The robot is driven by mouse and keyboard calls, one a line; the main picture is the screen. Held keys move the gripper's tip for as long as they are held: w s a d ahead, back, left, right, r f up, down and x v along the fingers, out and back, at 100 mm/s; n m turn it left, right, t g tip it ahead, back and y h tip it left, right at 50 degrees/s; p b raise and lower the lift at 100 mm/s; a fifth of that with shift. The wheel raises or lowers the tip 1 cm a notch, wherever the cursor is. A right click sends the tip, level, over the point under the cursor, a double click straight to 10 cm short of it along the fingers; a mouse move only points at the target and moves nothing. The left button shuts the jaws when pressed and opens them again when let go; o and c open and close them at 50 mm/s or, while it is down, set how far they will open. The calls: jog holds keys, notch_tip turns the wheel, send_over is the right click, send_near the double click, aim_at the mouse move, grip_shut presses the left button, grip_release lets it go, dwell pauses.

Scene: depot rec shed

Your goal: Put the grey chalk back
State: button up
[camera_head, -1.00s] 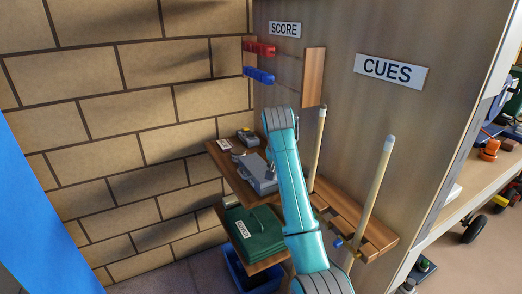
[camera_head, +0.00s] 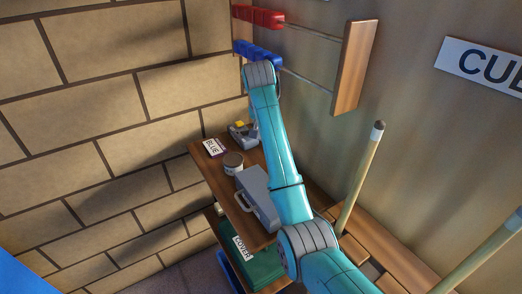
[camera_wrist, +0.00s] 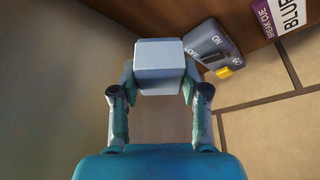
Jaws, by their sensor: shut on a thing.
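The grey chalk (camera_wrist: 160,68) is a small pale grey cube in the wrist view. My gripper (camera_wrist: 159,82) is shut on it, with one finger at each side. I cannot tell whether the chalk touches anything but my fingers. In the head view my arm hides the gripper and the chalk. The switch box (camera_head: 243,133) shows there at the far end of the wooden shelf (camera_head: 239,222).
On the shelf are a BLUE card (camera_head: 213,148), a round tin (camera_head: 233,162) and a grey case (camera_head: 258,200). A green cover (camera_head: 262,267) lies below. Red counters (camera_head: 258,17) and blue counters (camera_head: 258,53) hang above. A cue (camera_head: 361,178) stands at right; a brick wall is at left.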

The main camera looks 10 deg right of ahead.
jog(key=shift+w+f, duration=0.15)
jog(key=shift+f, duration=0.1)
notch_tip(320, 180, down, 9)
jog(key=shift+f, duration=0.2)
jog(key=shift+f, duration=0.1)
jog(key=o, duration=1)
jog(key=v, duration=1.2)
jog(key=shift+a, duration=0.1)
